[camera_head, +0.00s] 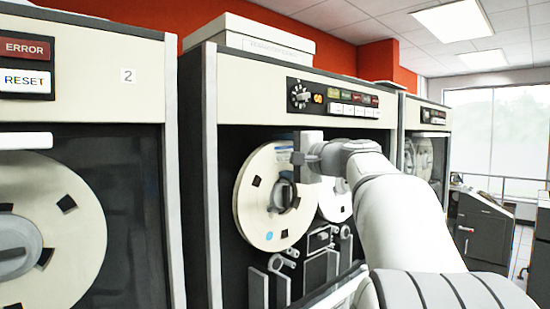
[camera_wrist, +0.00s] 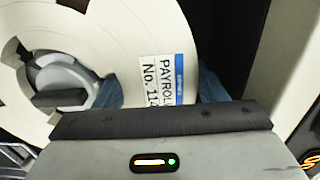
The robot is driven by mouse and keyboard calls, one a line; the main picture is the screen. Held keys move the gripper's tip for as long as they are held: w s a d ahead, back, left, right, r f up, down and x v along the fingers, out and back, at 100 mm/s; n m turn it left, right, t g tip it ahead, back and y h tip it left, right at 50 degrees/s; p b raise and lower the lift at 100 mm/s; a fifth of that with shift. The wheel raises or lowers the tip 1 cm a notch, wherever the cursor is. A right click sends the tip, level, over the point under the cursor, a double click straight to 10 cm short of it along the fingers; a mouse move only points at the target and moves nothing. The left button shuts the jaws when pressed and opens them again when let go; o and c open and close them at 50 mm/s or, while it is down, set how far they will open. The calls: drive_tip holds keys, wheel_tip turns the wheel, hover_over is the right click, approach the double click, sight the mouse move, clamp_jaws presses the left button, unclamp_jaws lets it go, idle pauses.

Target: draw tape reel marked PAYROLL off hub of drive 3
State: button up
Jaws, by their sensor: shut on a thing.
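The cream tape reel (camera_head: 252,205) with dark slots and a blue dot stands upright at the middle drive (camera_head: 212,150). In the wrist view the reel (camera_wrist: 115,30) bears a white and blue label (camera_wrist: 165,80) reading PAYROLL and part of a number. My gripper (camera_head: 303,160) is shut on the reel's upper right rim, beside the label. The dark jaw edge (camera_wrist: 160,119) crosses the wrist view, with blue patches either side of the label. The grey hub (camera_wrist: 68,84) shows in the reel's centre. I cannot tell how far the reel sits along it.
A drive plated 2 (camera_head: 128,76) with its own reel (camera_head: 70,205) stands at left. A second reel (camera_head: 335,205) sits behind my arm in the middle drive. Tape-path parts (camera_head: 318,240) lie below. A white box (camera_head: 262,38) rests on top. Another drive (camera_head: 425,125) stands right.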

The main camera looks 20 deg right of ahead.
drive_tip(key=shift+b+v, duration=1.1)
drive_tip(key=shift+v, duration=1.75)
drive_tip(key=b+v, duration=0.2)
drive_tip(key=v, duration=0.9)
drive_tip(key=shift+b, duration=0.4)
drive_tip(key=shift+a, duration=0.1)
